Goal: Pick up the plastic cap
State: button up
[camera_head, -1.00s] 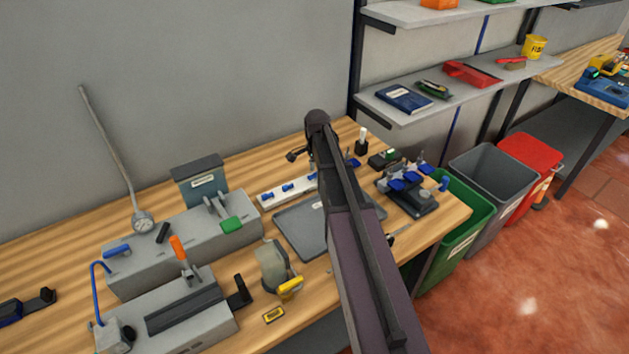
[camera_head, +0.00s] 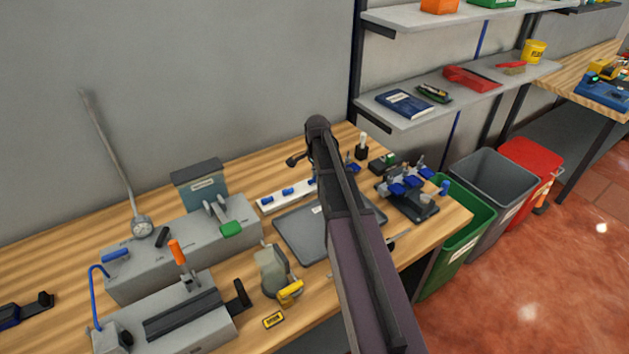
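My arm (camera_head: 348,230) rises from the bottom of the head view and bends over the workbench. Its far end drops behind my own upper link, so my gripper is hidden and I cannot see whether it holds anything. A dark part of my arm (camera_head: 297,160) pokes out left of the bend. I cannot pick out a plastic cap for certain. Small blue pieces (camera_head: 288,191) sit on a white strip (camera_head: 268,204), which runs behind my arm. More blue pieces (camera_head: 398,187) sit on a dark fixture (camera_head: 418,208) to the right.
A grey tray (camera_head: 290,234) lies partly behind my arm. Grey machines (camera_head: 185,240) with levers fill the bench's left. A beige device (camera_head: 272,270) stands near the front edge. Green (camera_head: 458,240), grey (camera_head: 490,180) and red (camera_head: 535,152) bins stand right of the bench, below shelves (camera_head: 400,118).

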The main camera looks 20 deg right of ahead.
jog(key=shift+r, duration=0.15)
dwell(0.3)
notch_tip(320, 180, up, 3)
jog(key=p, duration=0.3)
jog(key=shift+f, duration=0.2)
jog(key=s+a, duration=0.1)
jog(key=s, duration=0.3)
jog(key=s+a+r+p, duration=0.1)
jog(key=s+a, duration=0.1)
jog(key=s, duration=0.3)
jog(key=s+a+r+p, duration=0.1)
jog(key=s+a, duration=0.1)
jog(key=s, duration=0.2)
jog(key=shift+s, duration=0.4)
jog(key=shift+s+a, duration=0.2)
jog(key=shift+s, duration=0.45)
grip_shut()
